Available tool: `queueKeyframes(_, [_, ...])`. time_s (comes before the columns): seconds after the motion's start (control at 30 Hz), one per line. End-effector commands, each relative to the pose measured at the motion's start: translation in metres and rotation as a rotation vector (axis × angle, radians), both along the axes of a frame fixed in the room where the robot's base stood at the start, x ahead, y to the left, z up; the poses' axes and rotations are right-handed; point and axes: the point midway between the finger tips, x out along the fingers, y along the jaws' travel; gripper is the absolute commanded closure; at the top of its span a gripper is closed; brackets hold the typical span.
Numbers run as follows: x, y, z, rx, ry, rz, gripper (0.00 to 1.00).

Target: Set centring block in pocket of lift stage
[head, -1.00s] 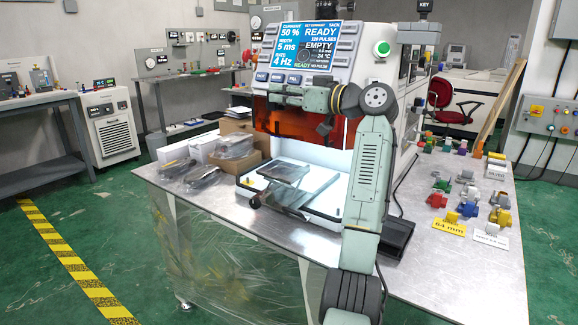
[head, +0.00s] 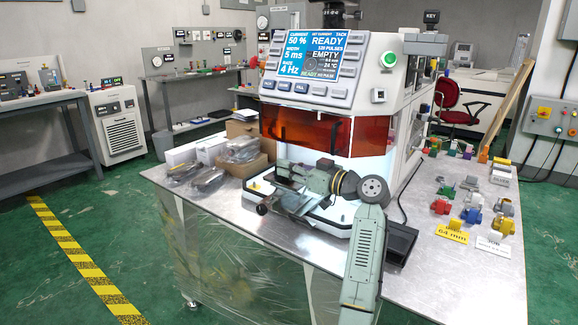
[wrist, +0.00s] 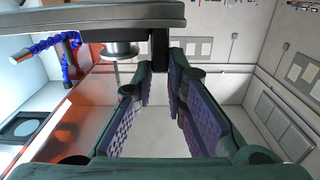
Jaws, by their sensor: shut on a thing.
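My gripper (head: 282,178) is low in front of the machine's open bay, at the left end of my arm. In the wrist view its two purple-padded fingers (wrist: 158,85) run away from the camera and close in towards each other. A dark piece (wrist: 160,48) shows at the fingertips. It fits the centring block, but its shape is mostly hidden. The lift stage is largely covered by my arm in the head view.
The orange shield (head: 300,132) hangs just above my arm. A grey bar with a round disc (wrist: 122,50) is near the fingertips. Bagged parts (head: 195,175) and boxes stand left of the machine. Several coloured blocks (head: 472,215) and a 64 mm label (head: 452,233) are on the right.

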Motion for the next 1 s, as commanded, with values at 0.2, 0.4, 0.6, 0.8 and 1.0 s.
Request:
queueKeyframes(0.2, [0.0,0.0,-0.003,-0.001,-0.003,0.0,1.0])
queueKeyframes(0.4, [0.0,0.0,-0.004,-0.001,-0.002,0.0,0.75])
queueKeyframes(0.6, [0.0,0.0,-0.003,-0.001,-0.002,0.0,0.67])
queueKeyframes(0.8, [0.0,0.0,-0.003,-0.001,-0.002,0.0,0.67])
queueKeyframes(1.0, [-0.011,-0.017,-0.006,-0.002,-0.004,-0.003,0.67])
